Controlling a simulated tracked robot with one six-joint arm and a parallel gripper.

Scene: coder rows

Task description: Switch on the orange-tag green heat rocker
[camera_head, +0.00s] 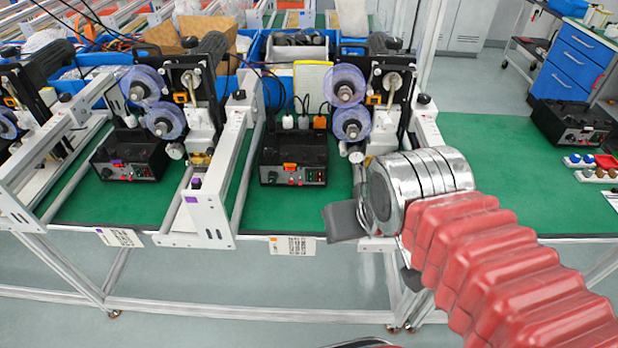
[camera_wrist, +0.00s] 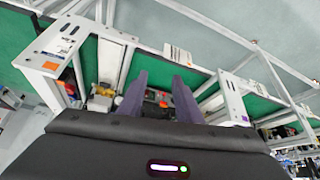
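The orange-tag control box (camera_head: 293,160) is black and stands on the green bench in the middle of the head view. Its orange tag (camera_head: 290,167) sits on the front above a row of small red and green controls. The green heat rocker is too small to single out or read as on or off. The box also shows in the wrist view (camera_wrist: 155,96), between the fingers. My gripper (camera_wrist: 160,77) is open and empty, its two dark fingers apart. In the head view the dark gripper end (camera_head: 343,221) is right of the box and nearer the camera; its fingertips are not clear there.
A purple-tag box (camera_head: 130,158) stands at left and another black box (camera_head: 570,122) at far right. White rail frames (camera_head: 215,190) flank the middle bay. Machines with blue spools (camera_head: 350,105) stand behind. A label card (camera_head: 292,246) hangs on the bench edge.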

